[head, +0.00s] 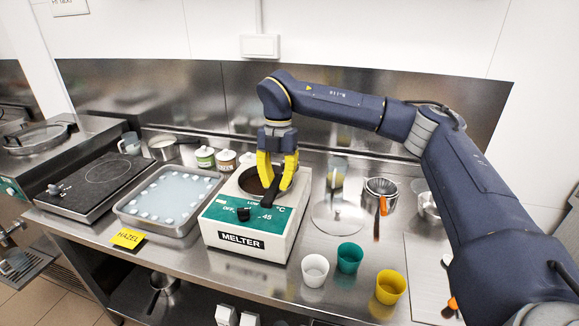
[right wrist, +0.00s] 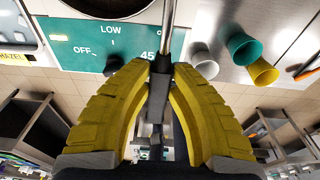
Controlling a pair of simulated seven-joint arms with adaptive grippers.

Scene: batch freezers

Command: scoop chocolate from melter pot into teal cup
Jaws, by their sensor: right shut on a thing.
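The melter (head: 243,240) is a white box with a green front panel, and its round pot opening (head: 250,182) shows brown inside. My right gripper (head: 276,184) is over the pot, its yellow fingers shut on the dark handle (right wrist: 160,66) of a ladle. The ladle's steel shaft (right wrist: 168,28) runs up towards the pot in the right wrist view. The ladle's bowl is hidden. The teal cup (head: 350,257) stands upright right of the melter, apart from the gripper. It also shows in the right wrist view (right wrist: 243,48). My left gripper is not in view.
A white cup (head: 315,270) and a yellow cup (head: 390,287) flank the teal cup. A clear lid (head: 337,217) lies behind them. A steel tray (head: 168,230) and a HAZEL card (head: 128,238) are left of the melter. A steel pot (head: 380,192) stands behind right.

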